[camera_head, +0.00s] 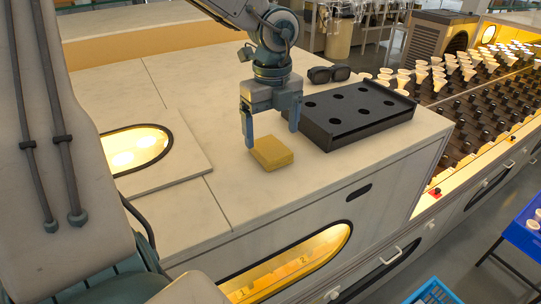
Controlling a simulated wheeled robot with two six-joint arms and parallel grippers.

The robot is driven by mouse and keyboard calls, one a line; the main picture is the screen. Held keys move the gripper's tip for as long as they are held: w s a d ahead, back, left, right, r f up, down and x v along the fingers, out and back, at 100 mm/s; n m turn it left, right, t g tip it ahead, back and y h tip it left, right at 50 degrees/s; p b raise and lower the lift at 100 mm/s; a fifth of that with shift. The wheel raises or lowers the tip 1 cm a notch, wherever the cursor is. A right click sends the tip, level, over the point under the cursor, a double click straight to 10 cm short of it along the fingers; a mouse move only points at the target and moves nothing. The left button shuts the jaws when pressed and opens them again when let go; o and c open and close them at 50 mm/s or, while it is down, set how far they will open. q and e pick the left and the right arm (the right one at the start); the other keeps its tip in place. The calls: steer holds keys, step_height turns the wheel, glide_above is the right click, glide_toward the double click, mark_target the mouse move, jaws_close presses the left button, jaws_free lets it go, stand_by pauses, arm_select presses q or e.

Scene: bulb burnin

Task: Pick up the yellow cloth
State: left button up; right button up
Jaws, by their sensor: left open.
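The yellow cloth (272,154) is a small folded block lying flat on the pale counter top, left of the black tray. My left gripper (271,138) points straight down over it with its two fingers apart. One finger is at the cloth's left side and the other is near its far right corner. I cannot tell whether the fingers touch it. My right gripper is not in view.
The black tray (385,122) with round holes stands close to the right of the cloth. Dark goggles (328,74) lie behind it. Racks of bulbs (460,68) fill the right side. The counter (225,187) is clear left of and in front of the cloth.

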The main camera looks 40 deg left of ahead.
mark_target(272, 149)
arm_select(q)
step_height(272, 149, down, 3)
steer(key=b, duration=0.3)
steer(key=shift+f, duration=0.1)
steer(key=shift+f+p, duration=0.4)
steer(key=shift+p, duration=0.05)
steer(key=shift+w+a+f, duration=0.1)
steer(key=shift+f, duration=0.3)
steer(key=shift+r, duration=0.1)
steer(key=c, duration=1.1)
